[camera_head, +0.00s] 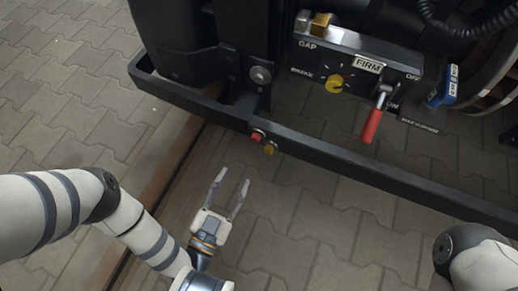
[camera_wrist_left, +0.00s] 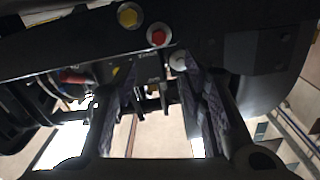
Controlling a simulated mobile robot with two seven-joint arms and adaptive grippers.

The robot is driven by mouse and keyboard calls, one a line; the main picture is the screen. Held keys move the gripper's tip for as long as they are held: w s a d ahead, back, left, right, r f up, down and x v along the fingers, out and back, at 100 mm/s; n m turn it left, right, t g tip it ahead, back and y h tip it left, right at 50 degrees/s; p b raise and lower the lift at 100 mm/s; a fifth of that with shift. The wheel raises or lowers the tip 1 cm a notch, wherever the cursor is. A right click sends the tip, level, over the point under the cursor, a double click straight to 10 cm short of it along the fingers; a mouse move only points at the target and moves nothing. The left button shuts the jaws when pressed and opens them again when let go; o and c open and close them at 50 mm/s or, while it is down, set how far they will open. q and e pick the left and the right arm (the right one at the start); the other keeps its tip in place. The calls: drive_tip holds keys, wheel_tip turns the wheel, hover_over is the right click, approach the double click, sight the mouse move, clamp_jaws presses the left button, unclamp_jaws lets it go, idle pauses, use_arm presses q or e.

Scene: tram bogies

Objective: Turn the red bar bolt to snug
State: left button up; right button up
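The red bar bolt (camera_head: 257,135) sits on the black lower bar of the bogie frame (camera_head: 340,167), beside a yellow bolt (camera_head: 270,149). In the left wrist view the red bolt (camera_wrist_left: 158,36) shows near the top middle, with the yellow bolt (camera_wrist_left: 129,15) to its upper left. My left gripper (camera_head: 230,180) is open and empty, short of the bar and apart from the bolts. Its two dark fingers also show in the left wrist view (camera_wrist_left: 160,90), spread apart below the red bolt. My right gripper does not show; only part of my right arm is at the lower right.
A black panel (camera_head: 350,50) above the bar carries a yellow knob (camera_head: 334,84), a "FIRM" label and a lever with a red handle (camera_head: 372,125). A blue block (camera_head: 443,86) is at the right. Paved floor (camera_head: 300,225) lies clear below the bar.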

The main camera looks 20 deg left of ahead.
sight(254, 141)
use_arm(q)
drive_tip(key=w+b, duration=0.1)
drive_tip(key=w, duration=0.3)
drive_tip(key=w+b, duration=0.1)
drive_tip(key=w, duration=0.3)
drive_tip(key=w+b, duration=0.2)
drive_tip(key=w, duration=0.2)
drive_tip(key=shift+w+d+f, duration=0.1)
drive_tip(key=shift+d+f, duration=0.1)
drive_tip(key=shift+f, duration=0.1)
clamp_jaws()
